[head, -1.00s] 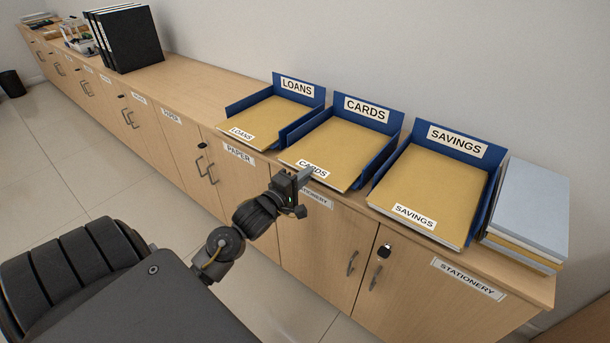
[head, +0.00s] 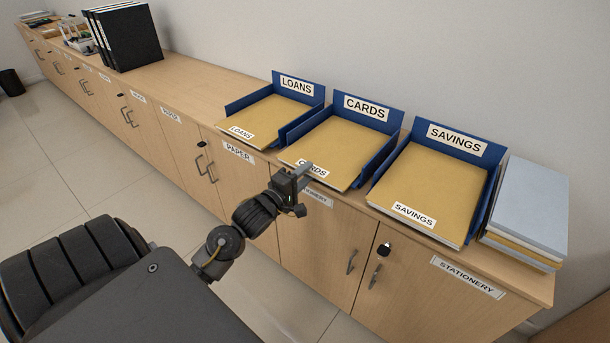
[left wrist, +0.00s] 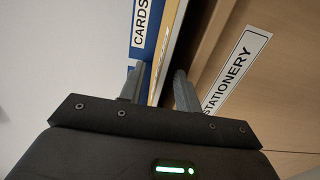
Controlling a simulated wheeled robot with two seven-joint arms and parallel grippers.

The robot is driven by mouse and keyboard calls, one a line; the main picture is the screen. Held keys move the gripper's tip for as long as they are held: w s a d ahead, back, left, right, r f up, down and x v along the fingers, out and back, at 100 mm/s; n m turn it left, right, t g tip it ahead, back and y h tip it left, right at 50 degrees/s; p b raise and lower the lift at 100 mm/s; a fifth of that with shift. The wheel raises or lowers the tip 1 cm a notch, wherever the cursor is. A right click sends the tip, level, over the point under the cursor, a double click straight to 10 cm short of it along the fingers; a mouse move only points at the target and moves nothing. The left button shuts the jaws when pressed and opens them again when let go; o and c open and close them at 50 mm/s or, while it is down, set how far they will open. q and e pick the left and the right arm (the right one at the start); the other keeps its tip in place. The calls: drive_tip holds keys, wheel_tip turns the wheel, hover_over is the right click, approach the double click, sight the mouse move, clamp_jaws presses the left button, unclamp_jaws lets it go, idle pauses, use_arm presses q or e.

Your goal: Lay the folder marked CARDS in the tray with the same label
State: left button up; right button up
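The tan folder marked CARDS (head: 335,148) lies flat in the blue tray labelled CARDS (head: 392,124), its labelled front edge toward me. My left gripper (head: 304,172) is at that front edge, and a finger covers part of the folder's label. In the left wrist view my left gripper (left wrist: 160,85) has its two fingers apart, with the folder's thin edge (left wrist: 158,75) between them and a gap beside the right finger. The tray's CARDS label (left wrist: 140,22) shows at the top there. My right gripper is not in view.
The LOANS tray (head: 318,92) stands to the left and the SAVINGS tray (head: 490,170) to the right, each with a tan folder. A stack of grey and tan folders (head: 530,200) is at the far right. Black binders (head: 135,40) stand farther left. The counter between is clear.

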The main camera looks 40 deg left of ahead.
use_arm(q)
drive_tip(key=s, duration=1.1)
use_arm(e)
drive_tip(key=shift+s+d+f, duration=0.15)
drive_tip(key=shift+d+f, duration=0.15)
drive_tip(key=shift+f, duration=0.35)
use_arm(q)
drive_tip(key=shift+w, duration=0.1)
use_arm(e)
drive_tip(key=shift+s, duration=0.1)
